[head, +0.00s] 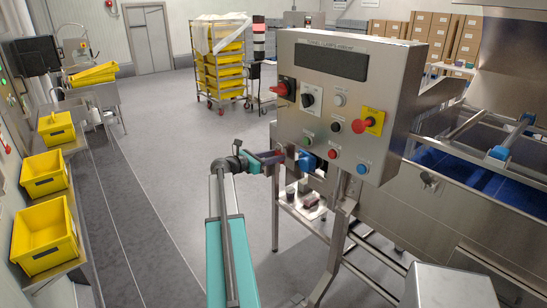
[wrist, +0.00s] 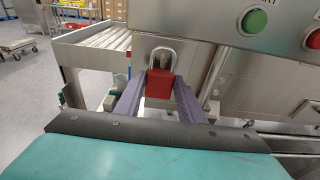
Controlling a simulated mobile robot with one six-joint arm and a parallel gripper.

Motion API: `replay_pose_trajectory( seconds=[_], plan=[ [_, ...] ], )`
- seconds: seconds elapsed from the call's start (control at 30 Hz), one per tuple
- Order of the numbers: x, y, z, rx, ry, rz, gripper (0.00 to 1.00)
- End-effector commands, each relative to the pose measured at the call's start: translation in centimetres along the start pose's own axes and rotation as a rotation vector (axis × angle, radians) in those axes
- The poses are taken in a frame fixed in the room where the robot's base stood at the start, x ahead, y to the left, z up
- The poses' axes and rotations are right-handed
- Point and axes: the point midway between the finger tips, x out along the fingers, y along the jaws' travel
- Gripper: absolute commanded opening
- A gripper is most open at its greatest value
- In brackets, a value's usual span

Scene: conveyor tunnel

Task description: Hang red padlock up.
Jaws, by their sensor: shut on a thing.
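The red padlock (wrist: 159,84) is upright between the two purple-grey fingers of my gripper (wrist: 159,88) in the wrist view. My gripper is shut on its body. Its silver shackle points up, in front of a plain steel face. A small grey-brown shape shows inside the shackle loop; I cannot tell whether the shackle is around it or just in front of it. In the head view my gripper (head: 285,157) is at the lower left edge of the control panel (head: 315,108), and the padlock cannot be made out clearly there.
A blue item (head: 307,163) sits just right of my gripper, below the panel. The panel carries a red selector (head: 285,88), a red emergency knob (head: 362,125) and several buttons. A steel stand (head: 335,240) is beneath. Yellow bins (head: 45,232) line the left; the floor between is clear.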

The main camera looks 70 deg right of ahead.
Motion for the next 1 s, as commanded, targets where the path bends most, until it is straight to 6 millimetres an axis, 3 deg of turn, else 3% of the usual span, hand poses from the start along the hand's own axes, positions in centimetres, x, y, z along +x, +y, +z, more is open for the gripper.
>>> replay_pose_trajectory(
  seconds=[0.4,0.43,0.53,1.0],
  plan=[
    [0.05,0.0,-0.3,0.0,-0.001,0.0,0.0],
    [0.05,0.0,-0.3,0.0,-0.001,0.0,0.39],
    [0.05,0.0,-0.31,0.0,-0.001,0.0,0.55],
    [-0.48,0.0,-0.42,0.0,0.0,0.001,0.57]
  ],
)
